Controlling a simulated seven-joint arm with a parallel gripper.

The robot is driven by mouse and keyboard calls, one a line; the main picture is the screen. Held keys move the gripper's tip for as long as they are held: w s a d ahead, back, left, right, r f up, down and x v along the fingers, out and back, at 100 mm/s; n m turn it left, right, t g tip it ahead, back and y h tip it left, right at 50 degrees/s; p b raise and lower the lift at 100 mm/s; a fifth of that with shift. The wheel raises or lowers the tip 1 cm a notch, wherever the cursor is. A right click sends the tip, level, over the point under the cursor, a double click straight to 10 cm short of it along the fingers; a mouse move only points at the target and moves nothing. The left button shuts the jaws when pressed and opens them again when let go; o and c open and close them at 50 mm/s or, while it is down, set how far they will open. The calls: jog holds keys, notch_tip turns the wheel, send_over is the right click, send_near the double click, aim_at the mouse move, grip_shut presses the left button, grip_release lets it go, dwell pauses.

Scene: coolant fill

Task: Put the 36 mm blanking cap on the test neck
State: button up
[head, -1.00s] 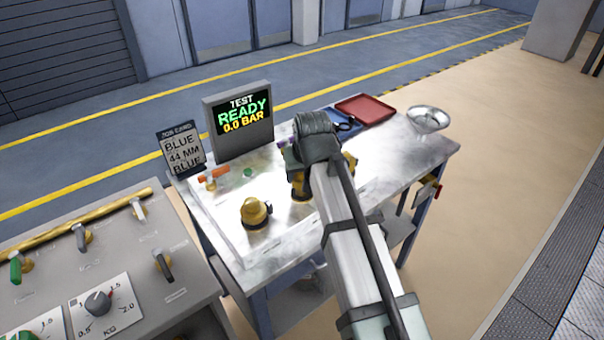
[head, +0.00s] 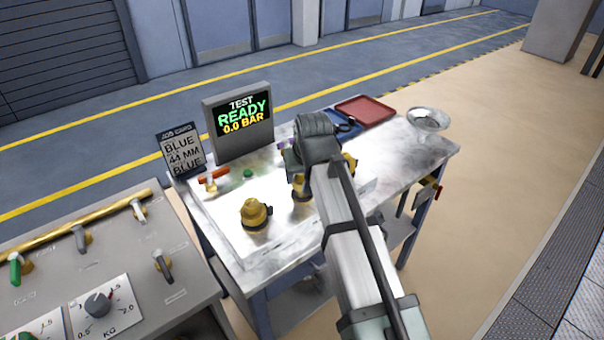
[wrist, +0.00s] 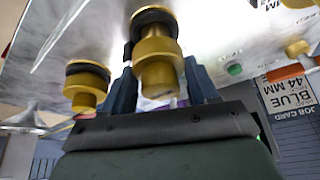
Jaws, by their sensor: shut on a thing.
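My gripper (wrist: 160,88) is over the middle of the bench panel. In the wrist view its two dark fingers stand on either side of a yellow brass piece (wrist: 157,62), taken to be the blanking cap, and are shut on it. A black ring (wrist: 150,18) shows at its far end. In the head view brass (head: 302,190) shows below my gripper, partly hidden. I cannot tell cap from neck there, whether the cap is seated, or its size. Other brass fittings stand to the left (head: 255,213) and right (head: 350,163) in the head view.
The display (head: 243,119) reads TEST READY 0.0 BAR. The job card (head: 183,150) reads BLUE, 44 MM, BLUE. An orange-handled valve (head: 213,180) and green button (head: 248,173) are on the panel.

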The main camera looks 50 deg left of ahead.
jog(key=shift+f, duration=0.65)
dwell(0.3)
jog(key=o, duration=1.1)
jog(key=shift+w, duration=0.1)
jog(key=shift+d+r, duration=0.1)
jog(key=shift+r, duration=0.05)
jog(key=v, duration=1.3)
jog(key=shift+s+d+r, duration=0.1)
jog(key=shift+s+r, duration=0.2)
jog(key=shift+s, duration=0.05)
